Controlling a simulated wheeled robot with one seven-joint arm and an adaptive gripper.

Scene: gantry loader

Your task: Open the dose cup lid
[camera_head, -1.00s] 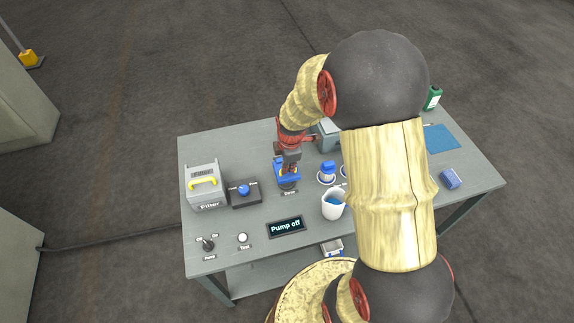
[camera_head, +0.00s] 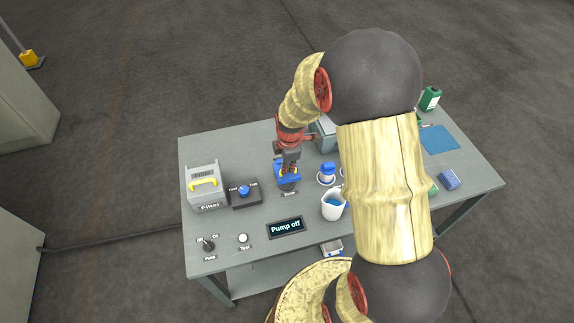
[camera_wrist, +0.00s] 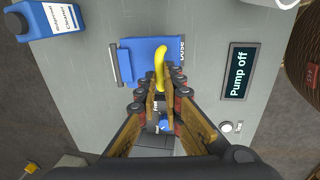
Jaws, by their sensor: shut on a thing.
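The dose cup (camera_head: 287,186) stands near the middle of the bench, just above its "Dose" label, under my gripper (camera_head: 288,168). Its blue lid (camera_wrist: 136,62) shows from above in the wrist view, with a grey hinge bar along its left side and a curved yellow handle (camera_wrist: 159,62). My gripper (camera_wrist: 160,92) is shut on the yellow handle at its lower end. The fingers cover part of the lid's near edge. I cannot tell whether the lid is tilted.
Left of the cup are a selector knob (camera_head: 244,190) and the filter box (camera_head: 206,188). A white jug (camera_head: 332,206) and a blue-capped bottle (camera_head: 327,173) stand close on the right. The "Pump off" display (camera_head: 286,227) is in front. My arm hides much of the bench's right.

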